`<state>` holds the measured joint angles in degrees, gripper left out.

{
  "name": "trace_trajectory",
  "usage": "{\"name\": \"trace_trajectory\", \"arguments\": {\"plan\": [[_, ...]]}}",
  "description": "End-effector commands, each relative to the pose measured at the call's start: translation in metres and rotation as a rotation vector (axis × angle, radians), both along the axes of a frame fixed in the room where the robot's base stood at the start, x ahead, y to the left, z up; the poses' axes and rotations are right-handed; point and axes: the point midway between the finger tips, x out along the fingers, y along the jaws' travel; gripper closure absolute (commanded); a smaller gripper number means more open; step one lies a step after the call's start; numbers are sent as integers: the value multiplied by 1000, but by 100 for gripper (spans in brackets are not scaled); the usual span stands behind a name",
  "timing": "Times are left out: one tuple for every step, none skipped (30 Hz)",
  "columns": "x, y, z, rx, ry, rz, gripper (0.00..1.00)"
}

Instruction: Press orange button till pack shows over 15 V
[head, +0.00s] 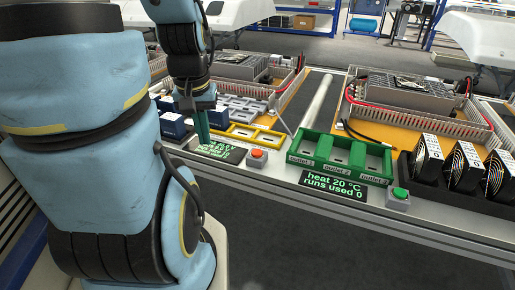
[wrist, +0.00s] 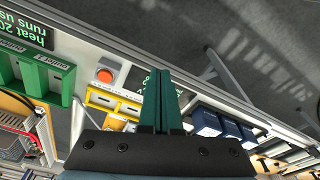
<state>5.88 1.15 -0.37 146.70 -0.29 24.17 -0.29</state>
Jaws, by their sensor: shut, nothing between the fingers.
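The orange button (head: 257,153) sits on a small grey box on the bench's front edge; it also shows in the wrist view (wrist: 104,76). My gripper (head: 203,141) points down with its green fingers together and empty, to the left of the button and apart from it. In the wrist view my gripper (wrist: 160,73) is right of the button. A dark display with green text (head: 222,152) lies between my fingers and the button; its text is too small and partly covered to read. Blue packs (head: 173,126) stand left of my fingers.
A yellow slotted tray (head: 268,138) lies behind the button. A green outlet tray (head: 312,147), a display (head: 335,186) reading "heat 20 °C, runs used 0" and a green button (head: 400,193) are further right. Black fans (head: 428,157) stand at the right. Open floor lies in front.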

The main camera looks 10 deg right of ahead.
Motion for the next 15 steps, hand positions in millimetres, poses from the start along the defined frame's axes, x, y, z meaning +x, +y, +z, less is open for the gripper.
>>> {"name": "trace_trajectory", "arguments": {"plan": [[0, 0, 0, 0, 0, 0, 100], [0, 0, 0, 0, 0, -2, 100], [0, -1, 0, 3, 4, -14, 100], [1, -2, 1, 10, 10, -36, 100], [1, -4, 2, 19, 20, -70, 100], [1, -8, 3, 38, 39, -140, 100], [2, -12, 3, 58, 60, -210, 100], [3, -16, 4, 82, 83, -298, 100], [4, -23, 5, 120, 123, -437, 100], [5, -28, 6, 153, 157, -558, 100], [7, -33, 7, 190, 195, -689, 100], [9, -41, 8, 242, 249, -874, 100], [12, -46, 8, 284, 293, -1017, 100], [15, -52, 9, 326, 337, -1158, 100], [20, -60, 9, 383, 398, -1343, 100]]}}
